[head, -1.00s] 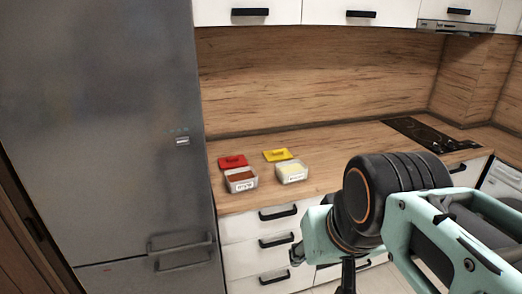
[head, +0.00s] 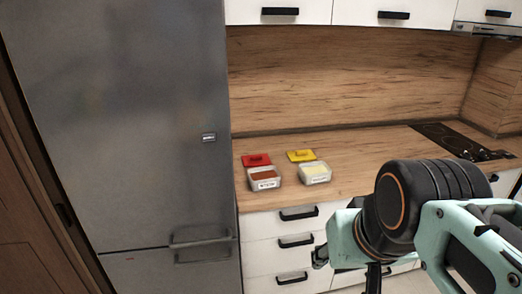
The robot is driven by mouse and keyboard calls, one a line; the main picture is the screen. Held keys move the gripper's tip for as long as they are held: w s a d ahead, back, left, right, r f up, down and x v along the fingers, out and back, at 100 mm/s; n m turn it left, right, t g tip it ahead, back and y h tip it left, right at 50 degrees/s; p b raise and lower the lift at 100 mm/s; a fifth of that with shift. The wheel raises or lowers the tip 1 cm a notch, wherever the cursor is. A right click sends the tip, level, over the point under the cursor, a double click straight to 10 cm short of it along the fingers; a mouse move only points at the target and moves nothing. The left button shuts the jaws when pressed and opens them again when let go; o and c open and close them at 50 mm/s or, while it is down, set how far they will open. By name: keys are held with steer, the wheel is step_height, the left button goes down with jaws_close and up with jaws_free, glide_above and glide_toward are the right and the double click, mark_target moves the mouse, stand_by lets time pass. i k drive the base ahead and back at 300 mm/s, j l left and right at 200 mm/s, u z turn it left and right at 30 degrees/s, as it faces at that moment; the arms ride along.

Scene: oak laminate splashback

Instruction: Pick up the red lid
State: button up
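The red lid (head: 256,160) lies flat on the wooden counter (head: 370,160), behind a clear container with reddish-brown contents (head: 264,178). My arm shows at the lower right. A part of my gripper (head: 320,257) shows at its left end, low in front of the white drawers and well apart from the lid. Its fingers are mostly hidden, so I cannot tell whether it is open or shut.
A yellow lid (head: 301,155) lies right of the red lid, behind a container with pale contents (head: 315,173). A grey fridge (head: 120,120) stands close on the left. A black hob (head: 462,142) is at the right. The counter between is clear.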

mark_target(262, 159)
steer(key=i+l+u, duration=0.1)
steer(key=i, duration=0.4)
steer(key=i+l+u, duration=0.1)
steer(key=i+l, duration=0.2)
steer(key=i, duration=0.2)
